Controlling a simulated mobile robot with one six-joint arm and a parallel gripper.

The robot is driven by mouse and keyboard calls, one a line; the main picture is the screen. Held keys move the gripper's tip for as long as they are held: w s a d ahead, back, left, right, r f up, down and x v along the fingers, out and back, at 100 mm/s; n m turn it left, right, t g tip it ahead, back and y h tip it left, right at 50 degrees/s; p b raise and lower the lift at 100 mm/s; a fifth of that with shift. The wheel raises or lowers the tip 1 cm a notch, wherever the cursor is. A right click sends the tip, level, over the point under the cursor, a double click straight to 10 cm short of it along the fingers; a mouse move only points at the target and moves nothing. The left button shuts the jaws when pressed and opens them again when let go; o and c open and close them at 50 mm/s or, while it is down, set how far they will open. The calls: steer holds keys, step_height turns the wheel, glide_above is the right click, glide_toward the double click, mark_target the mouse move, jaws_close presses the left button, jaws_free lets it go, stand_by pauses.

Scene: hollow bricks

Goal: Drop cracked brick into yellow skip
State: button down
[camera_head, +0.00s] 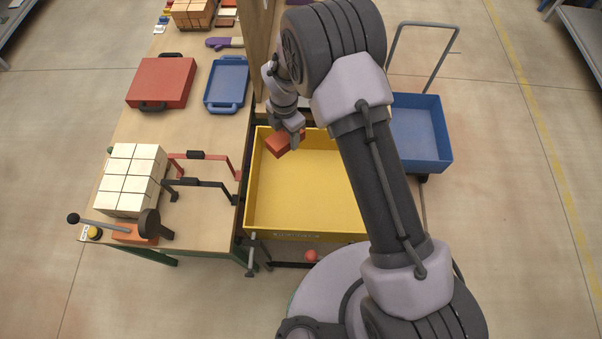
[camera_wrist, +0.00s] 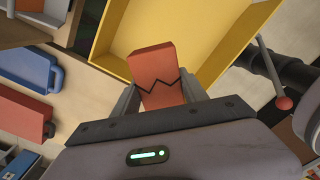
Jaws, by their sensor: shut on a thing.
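The cracked brick (camera_head: 281,144) is orange-red. In the wrist view the cracked brick (camera_wrist: 156,67) shows a dark zigzag crack across its face. My gripper (camera_head: 293,141) is shut on it; the two fingers sit on either side of the brick in the wrist view (camera_wrist: 160,98). The yellow skip (camera_head: 249,190) is an open-topped box beside the workbench. In the head view the brick appears over the skip's far left part, near the far rim. The skip (camera_wrist: 200,42) also shows behind the brick in the wrist view. The visible skip floor looks empty.
The workbench (camera_head: 200,130) on the left holds a pale brick stack (camera_head: 131,180), red and black frames, a red case (camera_head: 161,82), a blue tray (camera_head: 226,85) and a lever tool. A blue cart (camera_head: 420,130) stands right of my arm. A wooden panel rises behind the skip.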

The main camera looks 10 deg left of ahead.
steer(key=shift+s+f+b, duration=0.3)
steer(key=shift+s+f, duration=0.05)
steer(key=shift+f, duration=0.25)
steer(key=shift+s+f+b, duration=0.3)
steer(key=shift+f, duration=0.3)
steer(key=f, duration=0.1)
steer(key=f+b, duration=0.1)
steer(key=shift+w+f, duration=0.25)
steer(key=shift+f, duration=0.1)
steer(key=c, duration=0.8)
jaws_free()
steer(key=shift+o, duration=1.4)
steer(key=shift+w, duration=0.15)
step_height(320, 180, up, 17)
steer(key=shift+r+b, duration=0.2)
steer(key=shift+b, duration=0.1)
